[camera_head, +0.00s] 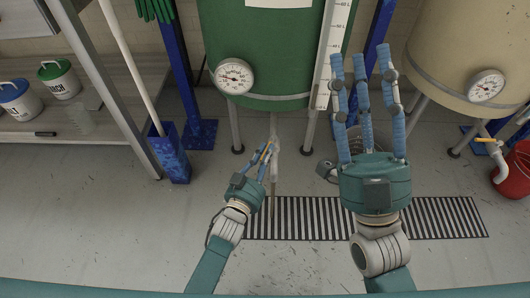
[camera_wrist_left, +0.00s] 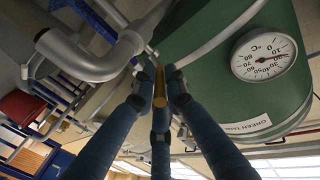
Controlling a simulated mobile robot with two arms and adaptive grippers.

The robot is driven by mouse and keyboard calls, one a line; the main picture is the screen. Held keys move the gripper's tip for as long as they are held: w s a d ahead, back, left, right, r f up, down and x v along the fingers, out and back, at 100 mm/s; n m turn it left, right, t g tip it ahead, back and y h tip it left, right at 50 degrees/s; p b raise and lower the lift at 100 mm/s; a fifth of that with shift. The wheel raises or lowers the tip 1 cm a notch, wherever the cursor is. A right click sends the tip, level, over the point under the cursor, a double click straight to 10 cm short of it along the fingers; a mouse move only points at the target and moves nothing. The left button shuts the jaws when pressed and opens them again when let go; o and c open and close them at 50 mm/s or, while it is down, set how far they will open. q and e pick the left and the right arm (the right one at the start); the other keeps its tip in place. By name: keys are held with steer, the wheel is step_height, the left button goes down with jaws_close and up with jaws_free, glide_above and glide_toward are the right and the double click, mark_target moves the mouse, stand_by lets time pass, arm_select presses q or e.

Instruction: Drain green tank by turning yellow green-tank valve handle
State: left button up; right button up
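The green tank (camera_head: 265,50) stands at the back centre, with a round dial gauge on it. Its pipe comes down below it, and the yellow valve handle (camera_head: 267,151) is on that pipe. My left gripper (camera_head: 264,153) is at the handle. In the left wrist view the yellow handle (camera_wrist_left: 160,88) lies between the converging blue fingertips, which appear to touch its sides. The grey pipe (camera_wrist_left: 90,62) is beside them. My right gripper (camera_head: 370,70) is raised in front of the tank's right side, fingers spread and empty.
A floor grate (camera_head: 300,218) lies below the pipe. A beige tank (camera_head: 470,55) with its own yellow-handled tap stands right, by a red bucket (camera_head: 514,172). Blue posts flank the green tank. A shelf with lidded buckets (camera_head: 58,78) is at left.

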arm_select(q)
steer(key=o, duration=0.3)
steer(key=v, duration=1.2)
